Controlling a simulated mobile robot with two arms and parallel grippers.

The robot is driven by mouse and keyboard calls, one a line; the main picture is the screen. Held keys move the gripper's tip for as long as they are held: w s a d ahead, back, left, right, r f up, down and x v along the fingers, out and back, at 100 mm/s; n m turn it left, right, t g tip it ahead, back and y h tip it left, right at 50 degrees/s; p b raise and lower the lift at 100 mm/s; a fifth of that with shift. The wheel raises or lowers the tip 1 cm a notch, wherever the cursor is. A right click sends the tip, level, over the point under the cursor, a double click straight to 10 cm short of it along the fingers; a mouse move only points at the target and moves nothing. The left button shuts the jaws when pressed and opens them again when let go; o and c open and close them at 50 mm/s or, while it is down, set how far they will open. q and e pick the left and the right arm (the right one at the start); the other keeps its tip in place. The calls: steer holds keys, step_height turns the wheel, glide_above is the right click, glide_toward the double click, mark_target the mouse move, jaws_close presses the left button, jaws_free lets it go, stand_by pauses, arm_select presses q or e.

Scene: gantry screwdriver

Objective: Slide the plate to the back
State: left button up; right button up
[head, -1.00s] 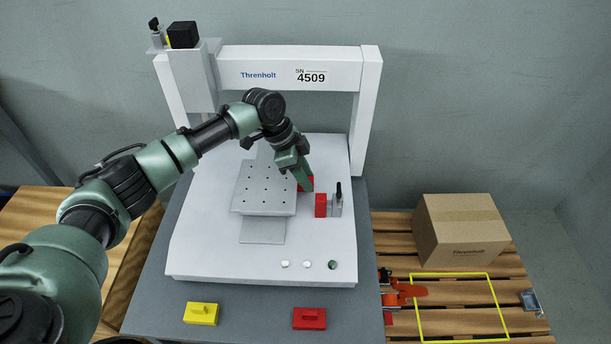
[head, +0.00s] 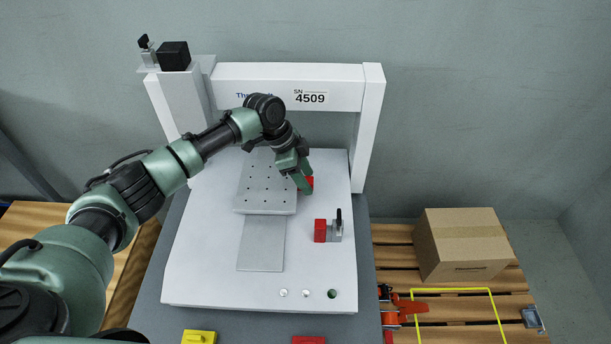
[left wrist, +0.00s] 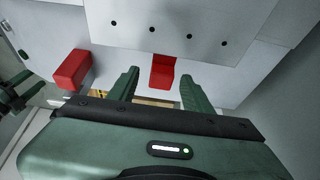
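The plate (head: 266,185) is a grey slab with several holes on the white bed of the gantry machine. A grey rail strip (head: 262,243) lies bare in front of it. A red tab (head: 310,182) sticks out at the plate's right side; it also shows in the left wrist view (left wrist: 163,72). My left gripper (head: 302,182) is at this tab, its two fingers (left wrist: 160,88) apart on either side of it. A gap shows on both sides, so I see no grip. Dark green parts, perhaps my right gripper (left wrist: 16,92), show at the left wrist view's edge.
A red block (head: 320,230) with a metal bracket (head: 336,230) stands on the bed, right of the rail. The gantry frame (head: 290,86) spans behind. Yellow (head: 199,337) and red (head: 308,340) pieces lie in front. A cardboard box (head: 464,245) stands on the pallet at right.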

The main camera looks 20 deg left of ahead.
arm_select(q)
steer(key=shift+a+r, duration=0.1)
steer(key=shift+r, duration=0.15)
steer(key=p+v, duration=0.1)
steer(key=v, duration=0.6)
arm_select(e)
steer(key=f, duration=0.2)
steer(key=s+f, duration=0.1)
steer(key=f, duration=0.2)
steer(key=shift+s+d, duration=0.1)
steer(key=shift+s, duration=0.05)
arm_select(q)
steer(key=shift+r, duration=0.1)
